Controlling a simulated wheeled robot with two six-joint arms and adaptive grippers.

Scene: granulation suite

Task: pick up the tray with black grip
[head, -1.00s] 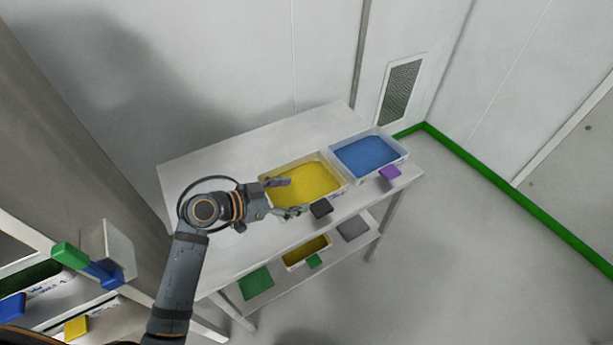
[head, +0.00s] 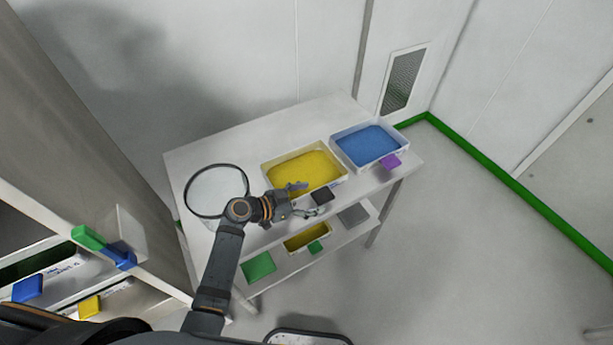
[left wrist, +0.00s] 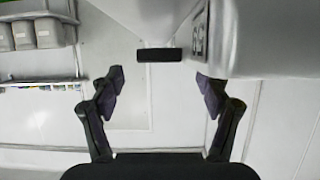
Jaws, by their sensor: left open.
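The tray with the black grip is a white tray (head: 268,182) filled with yellow material, on the table top. Its black grip (head: 321,195) sticks out at the front edge side. My left gripper (head: 308,198) is open, just left of the grip, with its fingers pointing toward it. In the left wrist view the black grip (left wrist: 159,55) lies ahead of the open fingers (left wrist: 160,90), roughly centred between them, with a visible gap. The gripper holds nothing. My right gripper is not in view.
A white tray (head: 338,155) of blue material with a purple grip (head: 390,161) stands right beside it. The lower shelf holds another yellow-filled tray (head: 306,237) with a green grip. A rack (head: 150,281) with coloured-grip trays stands at left.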

